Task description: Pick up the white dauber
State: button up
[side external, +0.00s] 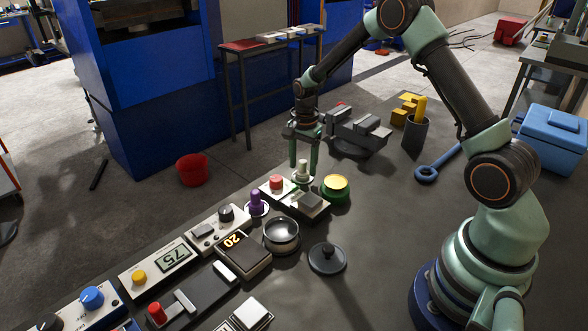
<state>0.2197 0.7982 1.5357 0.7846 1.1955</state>
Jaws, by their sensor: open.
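The white dauber (303,171) stands upright on the dark worktop behind the red and grey button panel. My gripper (303,165) points straight down over it. Its two green fingers are open, one on each side of the dauber's handle in this view. I cannot tell whether either finger touches it. The lower part of the dauber is partly hidden by the panel.
A panel with a red button (276,182) and a green pot with a yellow top (336,186) stand close by. A purple dauber (256,203), a round metal bowl (281,235) and a black lid (327,258) are nearer. A dark cup (415,134) stands behind right.

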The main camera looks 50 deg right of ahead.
aim_at(303, 161)
grip_shut()
jog(key=shift+r, duration=0.1)
notch_tip(303, 161, up, 20)
dwell(0.7)
jog(key=c, duration=0.8)
grip_release()
jog(key=shift+c, duration=0.2)
grip_shut()
